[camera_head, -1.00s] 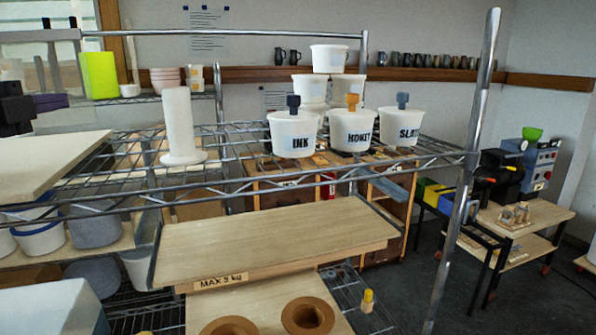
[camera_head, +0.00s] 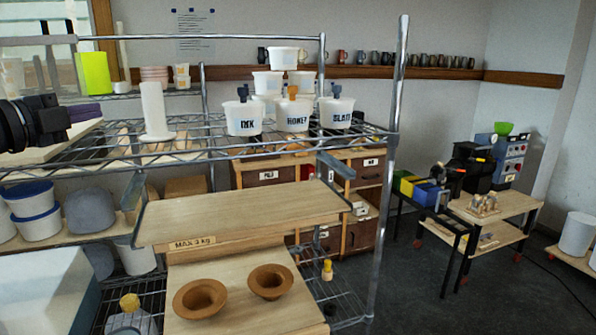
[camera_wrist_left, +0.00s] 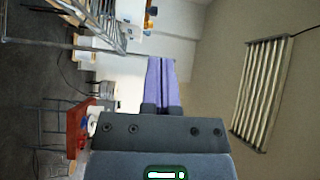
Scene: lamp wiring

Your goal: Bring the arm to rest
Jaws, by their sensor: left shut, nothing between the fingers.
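My left gripper (camera_head: 88,111) is at the left of the head view, its black wrist coming in from the left edge. Its purple fingers are over a pale board (camera_head: 60,146) on the upper wire shelf; whether they touch it I cannot tell. In the left wrist view the two purple fingers (camera_wrist_left: 161,80) lie together, shut, with nothing between them. My right gripper is not in view.
The wire rack (camera_head: 240,153) holds a white spool (camera_head: 155,112) and labelled tubs, INK (camera_head: 243,117), HONEY (camera_head: 292,115) and SLATE (camera_head: 336,113).

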